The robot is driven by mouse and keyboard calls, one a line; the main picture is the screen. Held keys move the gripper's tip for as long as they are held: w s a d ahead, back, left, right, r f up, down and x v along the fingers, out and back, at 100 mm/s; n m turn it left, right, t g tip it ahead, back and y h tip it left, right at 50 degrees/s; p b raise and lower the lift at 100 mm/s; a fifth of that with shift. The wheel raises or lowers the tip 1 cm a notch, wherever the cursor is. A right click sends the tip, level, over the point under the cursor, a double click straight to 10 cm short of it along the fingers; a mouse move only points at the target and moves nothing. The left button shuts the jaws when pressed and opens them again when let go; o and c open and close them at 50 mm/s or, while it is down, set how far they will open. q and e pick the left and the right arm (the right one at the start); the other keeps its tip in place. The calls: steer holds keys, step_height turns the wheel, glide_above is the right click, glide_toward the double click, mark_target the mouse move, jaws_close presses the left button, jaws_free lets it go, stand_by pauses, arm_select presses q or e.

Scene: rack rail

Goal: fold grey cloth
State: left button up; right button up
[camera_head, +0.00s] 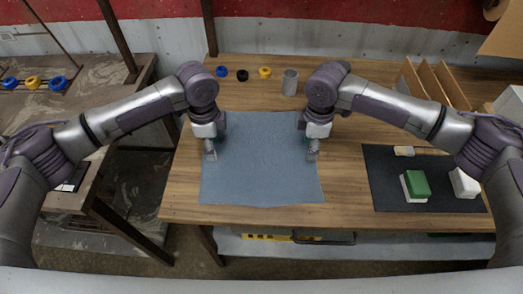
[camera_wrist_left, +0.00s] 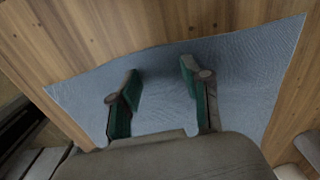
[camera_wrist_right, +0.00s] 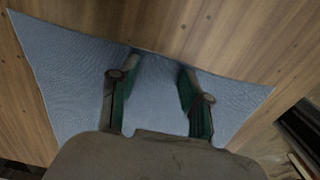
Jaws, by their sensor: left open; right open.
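The grey cloth (camera_head: 262,165) lies flat and spread out on the wooden table, its front edge close to the table's front edge. My left gripper (camera_head: 210,154) is over the cloth's left side, pointing down. My right gripper (camera_head: 312,155) is over its right side, also pointing down. In the left wrist view, my left gripper (camera_wrist_left: 160,75) is open with cloth (camera_wrist_left: 245,75) beneath and between the fingers. In the right wrist view, my right gripper (camera_wrist_right: 158,75) is open over the cloth (camera_wrist_right: 70,80). I cannot tell whether the fingertips touch the cloth.
Behind the cloth stand blue (camera_head: 222,71), black (camera_head: 242,75) and yellow (camera_head: 265,72) rings and a grey cup (camera_head: 290,82). A dark mat (camera_head: 385,187) at right bears a green-topped block (camera_head: 414,186) and white pieces. A wooden divider rack (camera_head: 432,82) stands at back right.

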arm_select(q)
steer(key=shift+f, duration=0.15)
steer(key=shift+c, duration=0.2)
arm_select(e)
steer(key=shift+f, duration=0.1)
steer(key=shift+c, duration=0.2)
arm_select(q)
steer(key=shift+s, duration=0.1)
jaws_close()
arm_select(e)
steer(key=shift+s, duration=0.1)
jaws_close()
steer(key=shift+f, duration=0.1)
arm_select(q)
steer(key=shift+f, duration=0.1)
